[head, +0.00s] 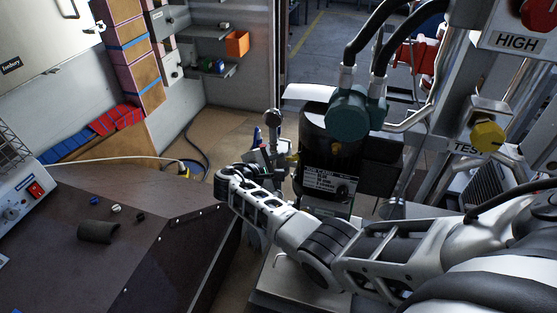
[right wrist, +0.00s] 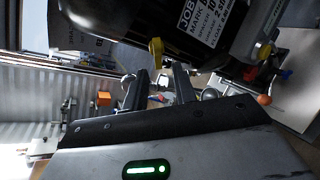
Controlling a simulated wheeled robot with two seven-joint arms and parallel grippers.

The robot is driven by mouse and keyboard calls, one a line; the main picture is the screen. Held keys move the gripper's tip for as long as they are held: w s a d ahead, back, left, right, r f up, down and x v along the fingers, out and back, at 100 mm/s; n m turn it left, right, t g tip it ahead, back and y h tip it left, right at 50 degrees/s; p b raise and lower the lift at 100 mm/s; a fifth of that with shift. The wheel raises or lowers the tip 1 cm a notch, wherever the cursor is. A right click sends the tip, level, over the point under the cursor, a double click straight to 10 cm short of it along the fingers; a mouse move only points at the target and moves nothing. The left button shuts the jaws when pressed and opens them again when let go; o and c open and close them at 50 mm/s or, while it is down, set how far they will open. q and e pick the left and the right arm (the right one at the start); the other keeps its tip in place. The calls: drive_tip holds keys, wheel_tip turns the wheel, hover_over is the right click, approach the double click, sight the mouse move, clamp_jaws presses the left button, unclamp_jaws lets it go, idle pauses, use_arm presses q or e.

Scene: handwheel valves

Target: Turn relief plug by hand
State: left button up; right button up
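My right gripper (head: 268,160) is beside the black cylindrical unit (head: 330,140), at its left side in the head view. In the right wrist view my right gripper (right wrist: 160,82) has its two dark fingers apart. A small silvery fitting (right wrist: 163,79) shows between or just beyond the fingertips; I cannot tell whether they touch it. A yellow part (right wrist: 155,50) sticks out of the black unit just above the fingers. I cannot tell for certain which of these small fittings is the relief plug. My left gripper is not in view.
A dark bench (head: 150,220) with a black curved piece (head: 98,232) and small caps stands at the left. Teal hose fittings (head: 347,110) top the unit. A yellow knob (head: 487,135) and a red knob (head: 538,14) are on the frame at the right.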

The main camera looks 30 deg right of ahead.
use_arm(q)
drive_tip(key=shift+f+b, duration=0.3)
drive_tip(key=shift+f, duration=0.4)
use_arm(e)
drive_tip(key=shift+f+m+t, duration=0.1)
drive_tip(key=shift+m+t, duration=0.4)
drive_tip(key=shift+m, duration=0.1)
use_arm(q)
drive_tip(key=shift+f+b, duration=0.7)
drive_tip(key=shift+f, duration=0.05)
use_arm(e)
drive_tip(key=a, duration=0.5)
drive_tip(key=shift+w, duration=0.15)
